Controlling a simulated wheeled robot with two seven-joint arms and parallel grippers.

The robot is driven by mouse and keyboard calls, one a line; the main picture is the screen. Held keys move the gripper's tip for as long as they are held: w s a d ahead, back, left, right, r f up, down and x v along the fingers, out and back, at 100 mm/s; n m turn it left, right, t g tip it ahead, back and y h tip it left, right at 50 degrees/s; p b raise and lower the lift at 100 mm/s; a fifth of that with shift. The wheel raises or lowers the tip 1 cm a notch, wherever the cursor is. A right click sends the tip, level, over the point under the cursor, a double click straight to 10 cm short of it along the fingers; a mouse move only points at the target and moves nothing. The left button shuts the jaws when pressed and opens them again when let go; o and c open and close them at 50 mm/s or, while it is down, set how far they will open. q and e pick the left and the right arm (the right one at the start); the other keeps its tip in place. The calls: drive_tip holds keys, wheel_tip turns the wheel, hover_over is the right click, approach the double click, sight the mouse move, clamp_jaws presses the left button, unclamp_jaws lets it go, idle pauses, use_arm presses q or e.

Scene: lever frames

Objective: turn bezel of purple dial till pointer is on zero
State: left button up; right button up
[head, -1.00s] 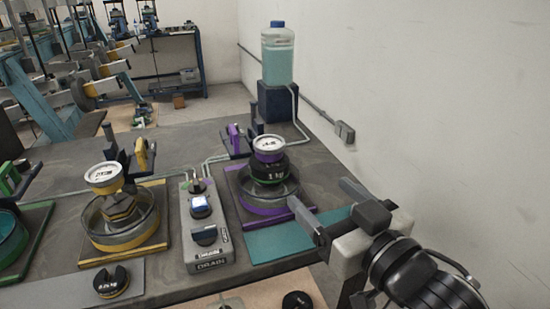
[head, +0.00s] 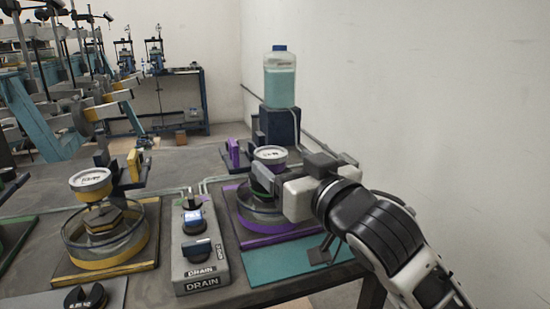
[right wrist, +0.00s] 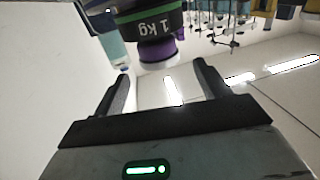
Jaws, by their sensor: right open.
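The purple dial (head: 270,154) has a white face and a purple rim. It stands on top of the black 1 kg weight in the purple-ringed glass bowl (head: 247,221). Its pointer is too small to read. My right gripper (head: 285,169) is open just right of the dial and hides much of the weight. In the right wrist view, the dial (right wrist: 160,52) and the weight (right wrist: 150,24) appear upside down, beyond and above the gap between the open fingers (right wrist: 163,88). I see no contact with the dial. My left gripper is not in view.
A yellow dial (head: 90,180) stands over a yellow-ringed bowl (head: 110,252) at left. A grey drain box (head: 200,255) stands between the two bowls. A bottle (head: 280,78) on a dark block (head: 279,125) is behind, and a white wall (head: 430,90) is at right.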

sight(278, 158)
drive_tip(key=shift+x, duration=2.35)
